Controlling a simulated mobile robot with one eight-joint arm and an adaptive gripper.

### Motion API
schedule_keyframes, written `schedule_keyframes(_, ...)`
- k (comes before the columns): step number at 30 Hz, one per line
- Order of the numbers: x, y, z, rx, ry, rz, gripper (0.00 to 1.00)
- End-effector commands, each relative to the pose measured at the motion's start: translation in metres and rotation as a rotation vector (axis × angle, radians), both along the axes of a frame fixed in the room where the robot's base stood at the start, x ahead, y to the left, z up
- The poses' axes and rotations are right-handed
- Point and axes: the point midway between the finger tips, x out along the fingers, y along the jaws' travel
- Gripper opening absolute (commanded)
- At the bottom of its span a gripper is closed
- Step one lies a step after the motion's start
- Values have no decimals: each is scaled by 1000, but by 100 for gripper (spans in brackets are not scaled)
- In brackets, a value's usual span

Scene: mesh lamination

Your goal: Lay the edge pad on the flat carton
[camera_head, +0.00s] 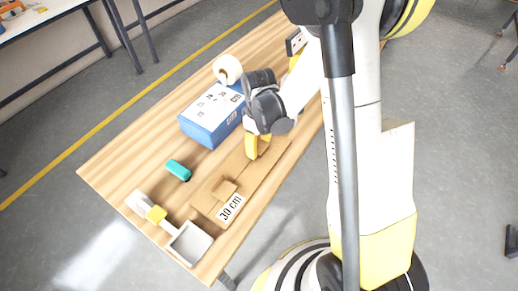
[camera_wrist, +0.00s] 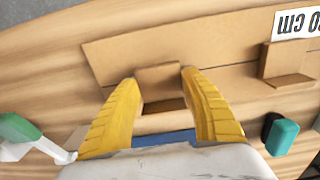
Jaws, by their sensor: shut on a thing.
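The flat carton (camera_head: 207,198) is a brown sheet lying on the table, with a white "30 cm" label at its near end. It also fills the upper part of the wrist view (camera_wrist: 220,42). One small brown edge pad (camera_head: 224,188) rests on it near the label and shows at right in the wrist view (camera_wrist: 285,62). My gripper (camera_wrist: 160,84) has its yellow fingers shut on another folded brown edge pad (camera_wrist: 158,76), over the carton's other end. I cannot tell whether the held pad touches the carton. In the head view my gripper (camera_head: 257,150) hides this pad.
A blue and white box (camera_head: 212,112) stands close beside my gripper. A teal object (camera_head: 178,170) lies left of the carton. A dustpan (camera_head: 188,242) and a brush are at the table's near corner. A tape roll (camera_head: 227,69) stands behind the box. A green-and-white object (camera_wrist: 22,132) shows left.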

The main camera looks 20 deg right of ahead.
Motion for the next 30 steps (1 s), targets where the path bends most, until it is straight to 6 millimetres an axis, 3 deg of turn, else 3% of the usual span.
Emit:
schedule_keyframes(2, 0, 0, -11, 0, 0, 0, 28)
schedule_keyframes(13, 0, 0, -15, 0, 0, 0, 28)
schedule_keyframes(14, 0, 0, -13, 0, 0, 0, 61)
schedule_keyframes(15, 0, 0, -13, 0, 0, 0, 73)
schedule_keyframes(25, 0, 0, -11, 0, 0, 0, 73)
schedule_keyframes(30, -1, 0, 10, 0, 0, 0, 73)
